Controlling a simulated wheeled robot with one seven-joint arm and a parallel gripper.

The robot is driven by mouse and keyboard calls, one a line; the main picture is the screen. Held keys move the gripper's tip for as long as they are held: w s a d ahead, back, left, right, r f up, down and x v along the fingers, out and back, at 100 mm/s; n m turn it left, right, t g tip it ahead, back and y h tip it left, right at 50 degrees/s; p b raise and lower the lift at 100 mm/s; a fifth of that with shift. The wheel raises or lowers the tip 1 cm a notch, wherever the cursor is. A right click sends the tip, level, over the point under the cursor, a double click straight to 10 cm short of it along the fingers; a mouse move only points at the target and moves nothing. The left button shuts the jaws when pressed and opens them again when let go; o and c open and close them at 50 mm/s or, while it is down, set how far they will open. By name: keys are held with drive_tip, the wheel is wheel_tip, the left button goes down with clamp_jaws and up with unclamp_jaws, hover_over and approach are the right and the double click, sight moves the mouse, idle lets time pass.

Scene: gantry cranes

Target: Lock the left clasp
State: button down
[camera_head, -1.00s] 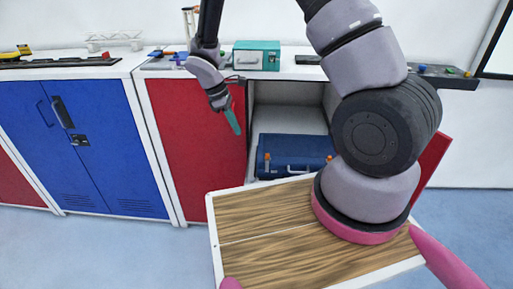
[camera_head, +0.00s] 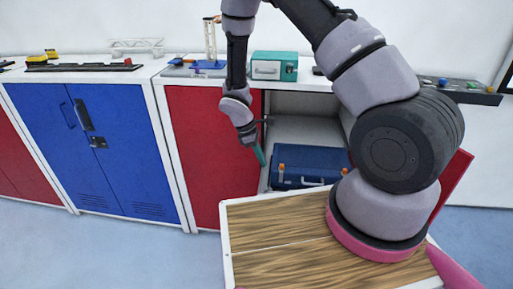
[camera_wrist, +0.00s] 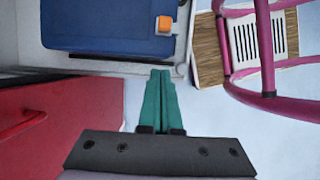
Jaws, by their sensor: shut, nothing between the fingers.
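A dark blue case (camera_head: 312,163) lies inside the open cabinet bay. It has an orange left clasp (camera_head: 281,170), an orange right clasp (camera_head: 345,171) and a pale handle between them on its front. The case also shows at the top of the wrist view (camera_wrist: 95,25), with the left clasp (camera_wrist: 164,24) near its corner. My gripper (camera_head: 261,158) points down with its teal fingers shut and empty, just left of the case. In the wrist view its fingertips (camera_wrist: 161,73) are below the left clasp and apart from it. I cannot tell how far the clasp is folded.
A closed red door (camera_head: 205,150) stands left of the bay, and an open red door (camera_head: 455,185) is at the right. A teal box (camera_head: 274,66) and a small crane model (camera_head: 209,45) stand on the worktop above. My wooden-topped base is in front.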

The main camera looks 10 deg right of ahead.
sight(282, 164)
drive_tip(key=d, duration=0.1)
drive_tip(key=s+d, duration=0.1)
drive_tip(key=shift+d, duration=0.3)
drive_tip(key=shift+s+d, duration=0.1)
drive_tip(key=shift+d, duration=0.5)
drive_tip(key=d, duration=0.1)
drive_tip(key=s+d, duration=0.1)
drive_tip(key=d, duration=0.1)
drive_tip(key=a, duration=0.1)
drive_tip(key=w+a, duration=0.1)
drive_tip(key=a, duration=0.1)
drive_tip(key=a+r, duration=0.1)
drive_tip(key=shift+w+a, duration=0.25)
drive_tip(key=shift+w, duration=0.1)
drive_tip(key=s+v, duration=0.1)
drive_tip(key=v, duration=0.7)
drive_tip(key=shift+w+r, duration=0.35)
drive_tip(key=shift+r, duration=0.1)
